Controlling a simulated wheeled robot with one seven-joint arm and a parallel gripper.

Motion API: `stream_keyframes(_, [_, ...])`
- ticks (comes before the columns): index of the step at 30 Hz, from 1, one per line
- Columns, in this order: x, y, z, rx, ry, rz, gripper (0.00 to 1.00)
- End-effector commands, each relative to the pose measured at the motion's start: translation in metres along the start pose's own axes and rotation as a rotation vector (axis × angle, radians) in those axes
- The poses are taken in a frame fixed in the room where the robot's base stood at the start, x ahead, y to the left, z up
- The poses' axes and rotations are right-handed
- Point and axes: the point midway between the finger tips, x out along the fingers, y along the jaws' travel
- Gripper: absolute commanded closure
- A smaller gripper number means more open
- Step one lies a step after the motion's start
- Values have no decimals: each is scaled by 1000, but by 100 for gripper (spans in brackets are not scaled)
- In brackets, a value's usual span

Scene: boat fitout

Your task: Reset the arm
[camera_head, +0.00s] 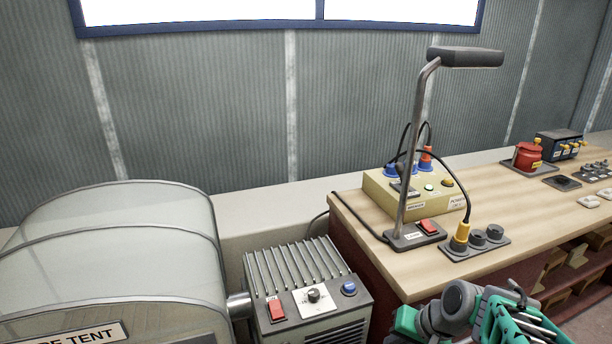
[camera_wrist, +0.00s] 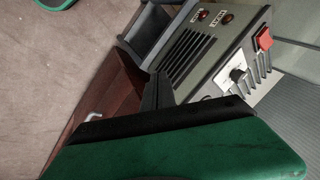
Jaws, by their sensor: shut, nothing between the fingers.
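My arm shows at the bottom right of the head view, with green and grey links (camera_head: 470,315) in front of the workbench's lower part. I cannot clearly make out the fingers there. In the wrist view, my gripper (camera_wrist: 158,86) shows as two dark fingers close together above its green and black body. It is shut and empty. The same unit (camera_head: 305,290) stands left of the bench in the head view.
The wooden workbench (camera_head: 480,190) bears a desk lamp (camera_head: 465,57), a yellow power box (camera_head: 415,190), a socket strip (camera_head: 475,243) and a red switch (camera_head: 527,155). A clear-covered tent (camera_head: 120,245) stands at left. The floor (camera_wrist: 50,90) is open at left in the wrist view.

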Motion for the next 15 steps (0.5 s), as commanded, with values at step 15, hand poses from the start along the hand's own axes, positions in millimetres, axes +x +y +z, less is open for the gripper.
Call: stream_keyframes(15, [-117, -90, 65, -410, -41, 306, 100])
